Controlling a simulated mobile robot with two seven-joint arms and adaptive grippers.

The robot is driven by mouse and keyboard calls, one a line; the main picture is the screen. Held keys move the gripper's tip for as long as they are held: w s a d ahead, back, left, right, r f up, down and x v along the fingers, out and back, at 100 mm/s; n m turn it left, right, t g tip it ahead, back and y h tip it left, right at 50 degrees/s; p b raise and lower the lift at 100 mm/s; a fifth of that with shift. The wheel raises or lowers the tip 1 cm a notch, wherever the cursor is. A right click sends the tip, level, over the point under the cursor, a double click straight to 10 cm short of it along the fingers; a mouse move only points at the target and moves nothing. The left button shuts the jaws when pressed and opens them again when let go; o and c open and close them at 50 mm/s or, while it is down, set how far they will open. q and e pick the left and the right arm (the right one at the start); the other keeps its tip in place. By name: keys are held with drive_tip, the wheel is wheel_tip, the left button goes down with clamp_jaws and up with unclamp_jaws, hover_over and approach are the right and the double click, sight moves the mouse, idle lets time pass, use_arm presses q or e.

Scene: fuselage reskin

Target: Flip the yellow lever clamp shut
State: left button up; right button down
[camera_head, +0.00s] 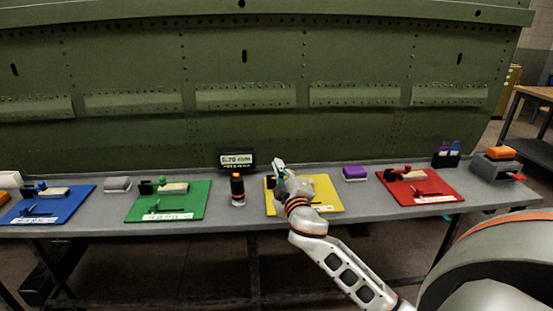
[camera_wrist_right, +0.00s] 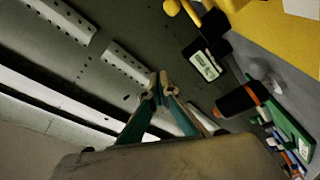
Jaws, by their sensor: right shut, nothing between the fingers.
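The yellow mat (camera_head: 325,188) lies on the grey bench, with my right gripper (camera_head: 279,166) over its back left part. The gripper and wrist hide most of the yellow lever clamp; a dark part of it (camera_head: 270,182) shows at the mat's left edge. In the right wrist view, a yellow knob (camera_wrist_right: 172,7) on a handle and a dark clamp body (camera_wrist_right: 213,24) show at the top, beside the yellow mat (camera_wrist_right: 272,28). The right gripper's fingertips (camera_wrist_right: 159,83) are together and empty, apart from the clamp. I cannot tell the lever's position. My left gripper is not in view.
A black and orange bottle (camera_head: 237,189) and a small display (camera_head: 237,160) stand left of the yellow mat. A purple block (camera_head: 355,173) is to its right. Green (camera_head: 192,203), blue (camera_head: 70,206) and red (camera_head: 440,187) mats hold similar clamps. A green riveted panel (camera_head: 200,60) rises behind.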

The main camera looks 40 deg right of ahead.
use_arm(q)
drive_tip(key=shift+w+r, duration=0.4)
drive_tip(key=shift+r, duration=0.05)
use_arm(e)
drive_tip(key=v, duration=0.4)
drive_tip(key=shift+w+a+f, duration=0.1)
drive_tip(key=shift+a, duration=0.15)
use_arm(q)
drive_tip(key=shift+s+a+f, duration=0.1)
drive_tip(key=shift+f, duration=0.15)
